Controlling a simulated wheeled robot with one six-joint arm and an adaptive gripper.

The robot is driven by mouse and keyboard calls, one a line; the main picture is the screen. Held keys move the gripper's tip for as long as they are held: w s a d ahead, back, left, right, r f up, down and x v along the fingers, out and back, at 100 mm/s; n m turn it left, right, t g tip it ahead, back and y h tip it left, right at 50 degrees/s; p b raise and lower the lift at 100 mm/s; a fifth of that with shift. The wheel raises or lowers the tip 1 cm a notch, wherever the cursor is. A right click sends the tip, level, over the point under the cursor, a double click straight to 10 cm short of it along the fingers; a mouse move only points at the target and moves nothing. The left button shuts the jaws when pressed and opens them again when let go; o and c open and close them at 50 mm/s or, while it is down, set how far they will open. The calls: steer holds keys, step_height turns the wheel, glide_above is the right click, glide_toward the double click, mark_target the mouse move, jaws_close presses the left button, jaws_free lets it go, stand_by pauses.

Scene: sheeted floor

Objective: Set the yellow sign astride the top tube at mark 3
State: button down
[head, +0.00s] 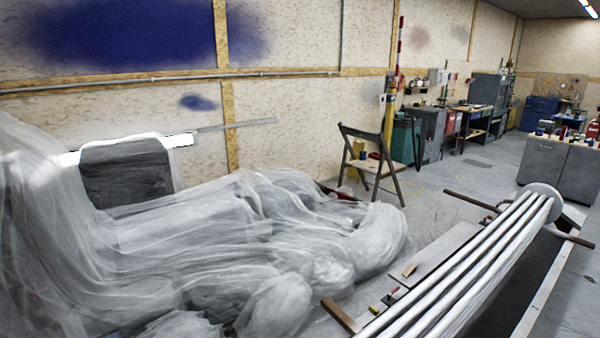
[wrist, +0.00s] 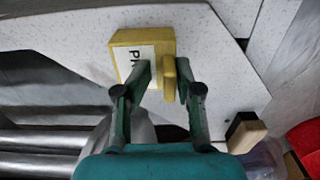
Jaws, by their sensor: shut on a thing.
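The yellow sign (wrist: 127,40) shows in the wrist view, with a white label bearing dark letters, partly hidden by a finger. My gripper (wrist: 163,72) has its teal fingers on either side of a yellow part of the sign and is shut on it. The sign is over or on a pale speckled surface; I cannot tell whether it touches. Long silvery tubes (head: 462,268) run from the bottom toward a round pale end plate (head: 542,198) in the head view. Tubes also show at the left of the wrist view (wrist: 40,140). I cannot make out mark 3.
A dark block with a pale wooden end (wrist: 246,132) and a red thing (wrist: 306,134) are at the right of the wrist view. Sheeted bulk (head: 230,230) fills the head view's left. A folding chair (head: 372,165) stands behind. Open floor (head: 450,180) lies beyond the tubes.

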steer(key=shift+s, duration=0.25)
steer(key=shift+w+r, duration=0.2)
steer(key=shift+r, duration=2.95)
steer(key=w+r+m, duration=0.3)
steer(key=w+r, duration=0.2)
steer(key=r, duration=0.4)
steer(key=w+r+m, duration=0.4)
steer(key=w+r, duration=0.1)
steer(key=r, duration=0.5)
steer(key=shift+r, duration=0.15)
